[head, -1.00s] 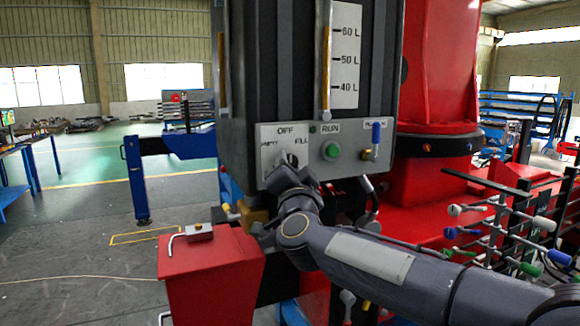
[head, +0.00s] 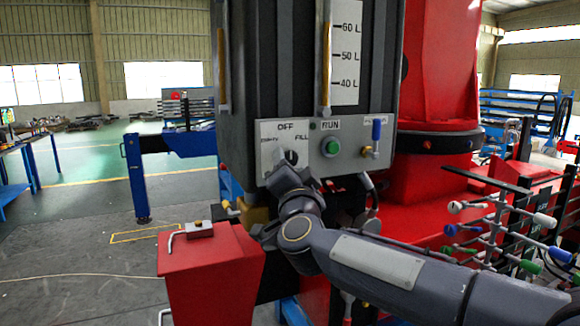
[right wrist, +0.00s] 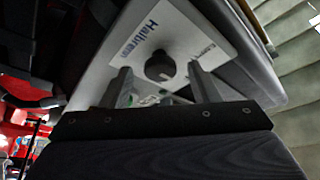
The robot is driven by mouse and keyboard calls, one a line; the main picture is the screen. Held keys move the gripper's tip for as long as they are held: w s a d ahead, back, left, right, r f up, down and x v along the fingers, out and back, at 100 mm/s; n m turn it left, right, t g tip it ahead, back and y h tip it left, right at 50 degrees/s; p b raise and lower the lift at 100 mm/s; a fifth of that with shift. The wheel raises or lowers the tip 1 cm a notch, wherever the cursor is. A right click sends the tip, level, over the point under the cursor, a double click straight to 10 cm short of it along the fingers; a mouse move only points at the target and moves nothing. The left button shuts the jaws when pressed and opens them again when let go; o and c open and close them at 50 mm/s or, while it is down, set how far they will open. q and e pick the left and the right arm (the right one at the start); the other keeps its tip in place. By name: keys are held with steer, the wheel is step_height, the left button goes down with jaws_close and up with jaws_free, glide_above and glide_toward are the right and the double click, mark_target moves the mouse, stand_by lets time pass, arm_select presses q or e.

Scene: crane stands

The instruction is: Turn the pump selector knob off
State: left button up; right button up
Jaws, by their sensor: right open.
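The pump selector knob (head: 291,157) is a small dark round knob on the light grey control panel (head: 268,135). OFF is printed above it, EMPTY to its left and FILL to its right. My right gripper (head: 281,172) is just below and in front of the knob, partly covering its lower side. In the right wrist view the knob (right wrist: 160,66) appears between the two spread fingers of the right gripper (right wrist: 159,73), with a gap on each side. I cannot tell exactly where the knob's mark points. My left gripper is out of view.
Right of the knob are a green RUN button (head: 331,147) and a blue-handled valve (head: 376,133). The dark tank (head: 285,60) rises above. A red box (head: 208,262) stands at the lower left, and a rack of coloured levers (head: 500,225) at the right.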

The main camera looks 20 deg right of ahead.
steer(key=b+v, duration=0.1)
steer(key=v, duration=0.5)
steer(key=shift+s, duration=0.2)
steer(key=s+d+f+n+g+y, duration=0.1)
steer(key=s+f+n+g+y, duration=0.3)
steer(key=s+f, duration=1)
steer(key=s+d+f+n+g+y, duration=0.1)
steer(key=s+f+n+g+y, duration=0.2)
steer(key=s+f+g, duration=0.8)
steer(key=s+f+n, duration=0.2)
steer(key=s+f, duration=0.2)
steer(key=f, duration=0.5)
steer(key=shift+n+y, duration=0.4)
